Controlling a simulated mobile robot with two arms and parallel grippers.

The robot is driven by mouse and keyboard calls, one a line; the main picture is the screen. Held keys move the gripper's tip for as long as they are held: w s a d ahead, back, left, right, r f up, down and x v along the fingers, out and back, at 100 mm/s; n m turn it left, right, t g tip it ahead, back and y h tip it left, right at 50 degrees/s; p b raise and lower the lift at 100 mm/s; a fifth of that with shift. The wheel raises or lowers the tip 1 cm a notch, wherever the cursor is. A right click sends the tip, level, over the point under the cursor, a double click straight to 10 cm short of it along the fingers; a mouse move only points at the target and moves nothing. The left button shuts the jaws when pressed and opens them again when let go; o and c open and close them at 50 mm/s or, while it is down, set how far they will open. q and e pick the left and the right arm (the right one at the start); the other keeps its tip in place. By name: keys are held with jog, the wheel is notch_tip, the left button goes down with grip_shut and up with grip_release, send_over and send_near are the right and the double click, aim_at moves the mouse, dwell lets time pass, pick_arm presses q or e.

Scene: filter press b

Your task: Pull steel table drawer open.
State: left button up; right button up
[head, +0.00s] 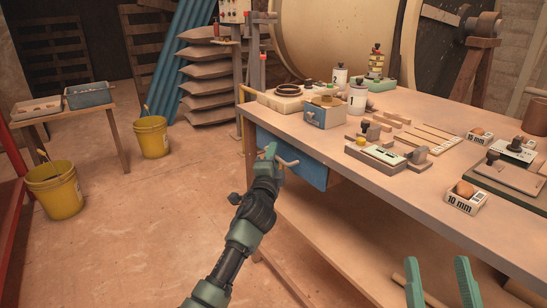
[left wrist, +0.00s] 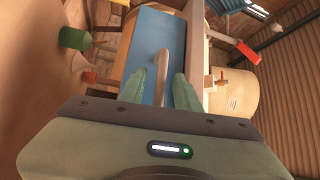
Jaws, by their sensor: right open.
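The steel table (head: 330,148) stands on the right. Its blue drawer front (head: 305,172) shows under the tabletop edge, with a pale bar handle (head: 287,161). In the left wrist view the blue front (left wrist: 150,42) fills the upper middle and the handle (left wrist: 162,72) runs toward me. My left gripper (head: 270,152) is at the handle. Its fingers (left wrist: 160,95) are apart, one on either side of the handle, with gaps visible. My right gripper (head: 439,280) is open and empty at the bottom right, beside the table's front.
The tabletop holds a blue box (head: 325,112), jars, trays and small parts. A lower shelf (head: 310,235) runs under the table. Two yellow buckets (head: 54,188) (head: 151,137) and a small side table (head: 75,112) stand at left. The floor left of the drawer is clear.

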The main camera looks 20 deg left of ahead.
pick_arm(q)
grip_shut()
jog(key=shift+f, duration=0.1)
dwell(1.2)
